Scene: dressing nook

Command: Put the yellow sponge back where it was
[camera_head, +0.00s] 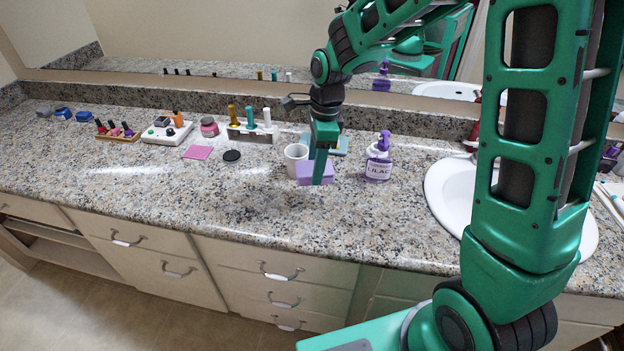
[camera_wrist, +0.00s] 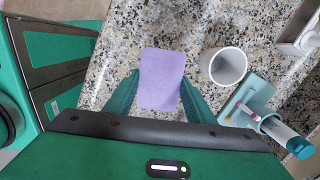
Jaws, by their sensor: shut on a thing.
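No yellow sponge shows in either view. My gripper (camera_head: 320,170) is shut on a purple sponge-like block (camera_head: 305,171) near the middle of the counter. In the wrist view the block (camera_wrist: 162,80) sits between the two green fingers. A white cup (camera_head: 295,153) stands right beside the block, and it also shows in the wrist view (camera_wrist: 228,66), a little to the block's right. I cannot tell whether the block touches the counter.
A lilac pump bottle (camera_head: 378,158) and the sink (camera_head: 447,190) are to the right. A teal tray (camera_wrist: 258,92) lies behind the cup. A black disc (camera_head: 232,155), pink pad (camera_head: 197,152) and bottle rack (camera_head: 250,134) are left. The front counter is clear.

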